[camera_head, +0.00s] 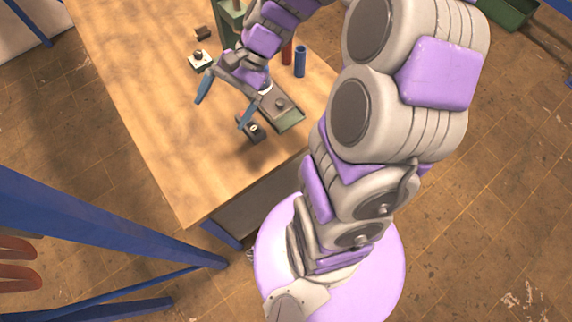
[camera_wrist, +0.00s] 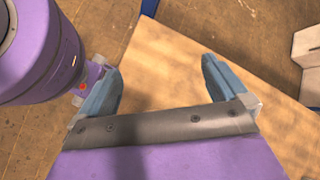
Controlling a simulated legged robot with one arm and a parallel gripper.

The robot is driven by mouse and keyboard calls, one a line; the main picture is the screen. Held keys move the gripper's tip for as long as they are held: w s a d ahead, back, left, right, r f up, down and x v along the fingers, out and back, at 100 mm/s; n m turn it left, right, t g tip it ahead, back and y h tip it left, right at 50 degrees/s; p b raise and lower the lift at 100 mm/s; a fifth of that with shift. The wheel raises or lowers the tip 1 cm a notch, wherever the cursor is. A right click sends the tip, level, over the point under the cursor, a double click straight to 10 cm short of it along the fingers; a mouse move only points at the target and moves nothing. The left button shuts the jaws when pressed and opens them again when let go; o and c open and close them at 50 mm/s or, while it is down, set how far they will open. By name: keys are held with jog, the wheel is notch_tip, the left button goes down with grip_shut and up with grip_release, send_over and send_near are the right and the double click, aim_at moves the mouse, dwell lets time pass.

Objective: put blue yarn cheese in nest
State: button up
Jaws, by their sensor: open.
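A blue cylinder (camera_head: 300,61) stands upright on the wooden table beyond my gripper in the head view. It is the only blue piece I see there that could be the yarn cheese. I cannot tell for sure which thing is the nest. A shallow green-grey tray (camera_head: 290,121) lies near the table's right edge with a grey piece on it. My gripper (camera_head: 221,114) is open and empty over the table, left of the tray. In the wrist view my gripper (camera_wrist: 157,66) shows two spread blue fingers with only bare tabletop and floor beyond them.
A red cylinder (camera_head: 286,53) stands beside the blue one. A small dark block (camera_head: 256,133) sits close to the right finger. A pale block (camera_head: 199,61), a brown block (camera_head: 203,33) and a green stand (camera_head: 229,14) are farther back. The table's (camera_head: 165,150) near left part is clear.

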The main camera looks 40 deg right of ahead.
jog(key=s+d+r+n+h, duration=0.1)
jog(key=s+n+h, duration=0.8)
jog(key=s, duration=1.1)
jog(key=shift+s+d+r+n+g, duration=0.35)
jog(key=shift+s+d+n+g, duration=0.1)
jog(key=shift+n, duration=0.15)
jog(key=shift+w+d, duration=0.1)
